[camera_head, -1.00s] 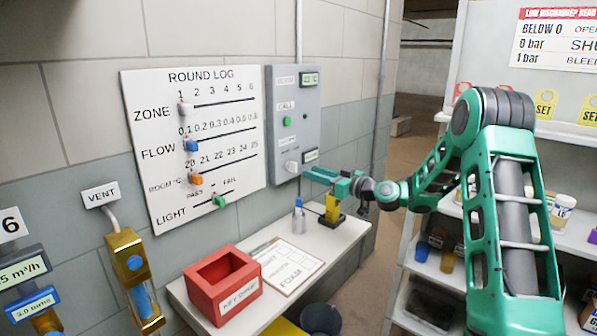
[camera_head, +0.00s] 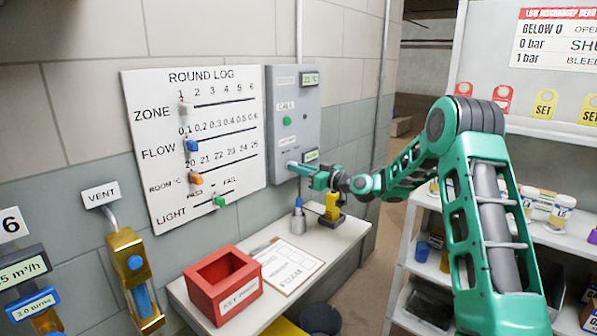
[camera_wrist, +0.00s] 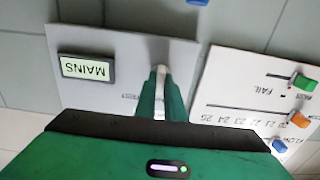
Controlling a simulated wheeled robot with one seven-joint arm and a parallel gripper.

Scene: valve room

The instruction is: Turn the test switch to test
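The test switch is a small pale knob (camera_wrist: 161,72) low on the grey wall panel (camera_head: 281,112). In the wrist view it stands between the two green fingers of my gripper (camera_wrist: 163,88). The fingers are close together, with no clear gap beside the knob, and look shut on it. In the head view my gripper (camera_head: 293,166) covers the switch. The small display (camera_wrist: 87,68) beside the switch reads MAINS, upside down in the wrist view; it shows too small to read in the head view (camera_head: 311,155).
The panel also has a green CALL button (camera_head: 287,121) and an upper display (camera_head: 310,79). The round log board (camera_head: 230,145) with sliders is just left.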

